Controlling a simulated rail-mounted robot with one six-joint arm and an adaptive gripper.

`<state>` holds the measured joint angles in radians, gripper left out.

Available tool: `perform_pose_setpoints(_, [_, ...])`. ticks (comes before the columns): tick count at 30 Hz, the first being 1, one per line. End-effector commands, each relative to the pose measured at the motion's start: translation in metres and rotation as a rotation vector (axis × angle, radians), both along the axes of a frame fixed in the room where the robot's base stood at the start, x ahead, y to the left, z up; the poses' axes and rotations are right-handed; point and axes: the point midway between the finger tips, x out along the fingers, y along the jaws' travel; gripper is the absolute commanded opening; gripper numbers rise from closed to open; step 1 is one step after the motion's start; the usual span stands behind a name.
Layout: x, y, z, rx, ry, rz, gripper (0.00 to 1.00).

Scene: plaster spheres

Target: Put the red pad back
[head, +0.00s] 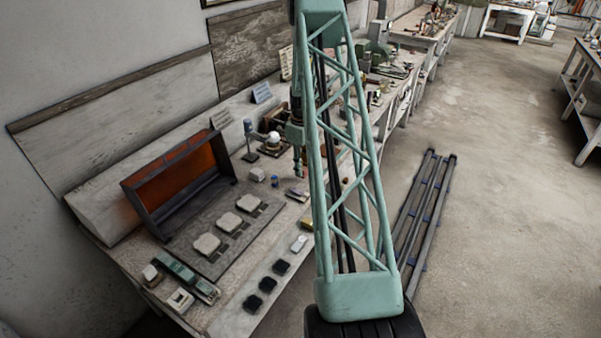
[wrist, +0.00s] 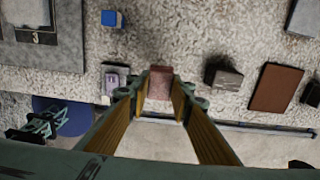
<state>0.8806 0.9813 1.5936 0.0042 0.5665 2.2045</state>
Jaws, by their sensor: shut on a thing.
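The red pad (wrist: 160,80) is a small dull red block in the wrist view, between the two fingertips of my gripper (wrist: 160,92). The gripper is shut on it, with a finger along each side. The fingers hide part of the pad's sides, and I cannot tell how far it is above the bench. In the head view my gripper (head: 299,172) points down over the bench, left of my green lattice arm, and the pad is too small there to make out clearly.
A blue cube (wrist: 112,19), a mauve block (wrist: 115,78), a dark block (wrist: 222,76) and a brown plate (wrist: 276,88) lie nearby. A slab marked 3 (wrist: 38,52) is at left. An orange-backed box (head: 180,180) stands behind pale pads. Black pads (head: 267,284) line the front.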

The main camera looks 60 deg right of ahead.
Motion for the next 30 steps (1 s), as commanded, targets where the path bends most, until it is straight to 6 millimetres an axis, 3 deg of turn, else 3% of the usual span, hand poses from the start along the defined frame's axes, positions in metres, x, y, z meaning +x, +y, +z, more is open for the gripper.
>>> perform_pose_setpoints(17, [0.009, -0.005, -0.002, 0.001, 0.0, 0.0, 0.12])
perform_pose_setpoints(30, [0.008, -0.005, -0.032, 0.001, 0.001, 0.0, 0.12])
